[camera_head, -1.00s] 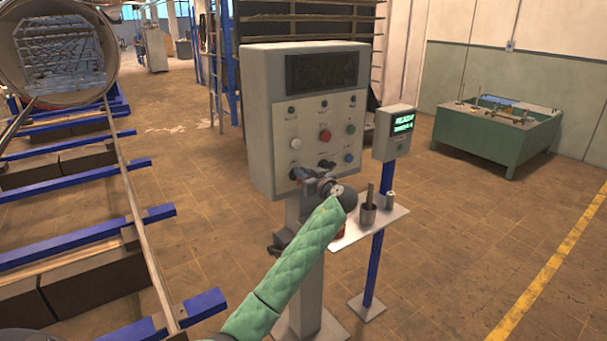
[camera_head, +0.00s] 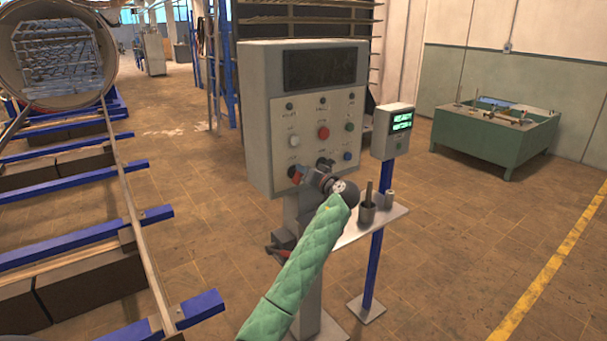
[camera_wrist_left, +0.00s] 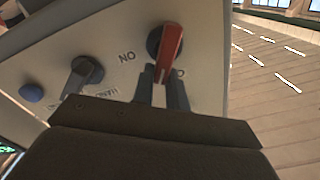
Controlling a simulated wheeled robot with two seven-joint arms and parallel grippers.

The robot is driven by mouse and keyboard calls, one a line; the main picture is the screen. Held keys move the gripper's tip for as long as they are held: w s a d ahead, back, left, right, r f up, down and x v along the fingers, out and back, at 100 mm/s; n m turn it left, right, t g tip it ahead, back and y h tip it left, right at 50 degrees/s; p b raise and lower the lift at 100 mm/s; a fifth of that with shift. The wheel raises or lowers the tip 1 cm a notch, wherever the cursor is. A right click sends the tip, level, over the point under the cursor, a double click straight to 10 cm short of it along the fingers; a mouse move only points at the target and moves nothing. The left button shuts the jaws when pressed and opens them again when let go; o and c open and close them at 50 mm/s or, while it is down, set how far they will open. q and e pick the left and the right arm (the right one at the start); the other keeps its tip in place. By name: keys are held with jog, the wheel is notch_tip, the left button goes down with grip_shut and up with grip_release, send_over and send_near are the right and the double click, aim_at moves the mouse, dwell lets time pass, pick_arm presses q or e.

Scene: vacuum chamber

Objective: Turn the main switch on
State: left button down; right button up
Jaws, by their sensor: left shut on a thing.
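The main switch is a rotary switch with a red handle on a round black base; the wrist view shows the red handle (camera_wrist_left: 170,50) close up. My left gripper (camera_wrist_left: 161,88) is shut on this handle, one dark finger on each side. An upside-down ON label is left of the handle, and another label is partly hidden at its right. In the head view, my left gripper (camera_head: 302,178) reaches the lower left of the grey control panel (camera_head: 258,130), where the wrist hides most of the switch. My right gripper is not in view.
A black knob (camera_wrist_left: 86,72) and a blue button (camera_wrist_left: 31,92) sit beside the switch. A small shelf (camera_head: 395,214) with a metal cup (camera_head: 367,214) and a display box (camera_head: 393,130) stand right of the panel. Blue-beamed rails (camera_head: 70,250) lie left.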

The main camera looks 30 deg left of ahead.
pick_arm(q)
jog(key=shift+w+d+f+m+p, duration=0.15)
jog(key=shift+f+m+p, duration=0.3)
jog(key=shift+m, duration=1.55)
jog(key=shift+w+d+f+m+p, duration=0.1)
jog(key=shift+w+f+m+p, duration=0.35)
jog(key=shift+m, duration=1.55)
jog(key=shift+w+d+f+m+p, duration=0.15)
jog(key=shift+m+p, duration=0.5)
jog(key=shift+m, duration=1.35)
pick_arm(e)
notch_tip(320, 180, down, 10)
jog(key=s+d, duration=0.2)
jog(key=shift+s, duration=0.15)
pick_arm(q)
jog(key=shift+s+a, duration=0.1)
jog(key=c, duration=1.4)
grip_release()
jog(key=shift+f, duration=0.1)
